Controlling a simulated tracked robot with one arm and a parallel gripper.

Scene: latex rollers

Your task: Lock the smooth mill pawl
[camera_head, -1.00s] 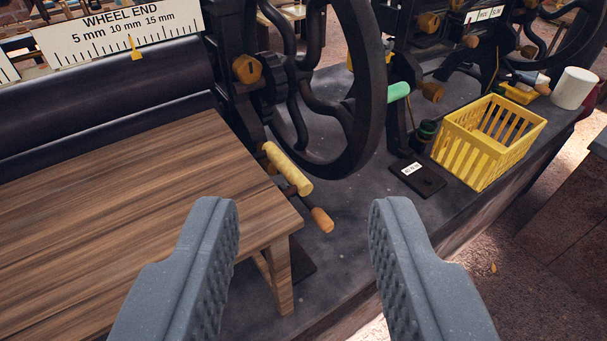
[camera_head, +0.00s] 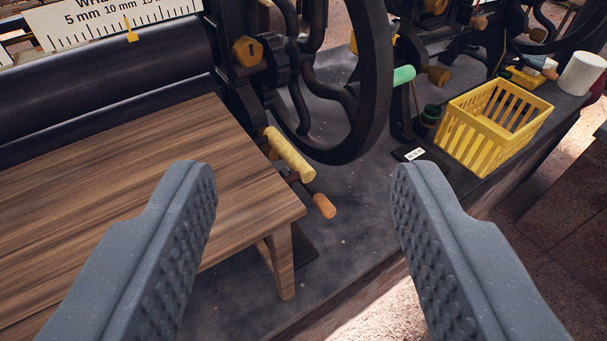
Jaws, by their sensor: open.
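My gripper (camera_head: 303,175) is open and empty, its two grey ribbed fingers wide apart in the foreground. Between the fingers, farther off, is the near mill with a large dark spoked wheel (camera_head: 373,95). A pale yellow cylindrical handle (camera_head: 289,154) sits low beside the wheel. Just below it a short dark rod ends in an orange-brown grip (camera_head: 324,206), near the corner of the wooden table. No label marks the pawl, and I cannot tell which of these parts it is. My fingers appear to touch none of them.
The wooden feed table (camera_head: 130,190) fills the left, below a dark roller (camera_head: 110,85) and a millimetre scale (camera_head: 80,20). A yellow basket (camera_head: 480,150) and a white cylinder (camera_head: 581,74) stand on the dark bench at right. A mint-green handle (camera_head: 403,75) lies beyond the wheel.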

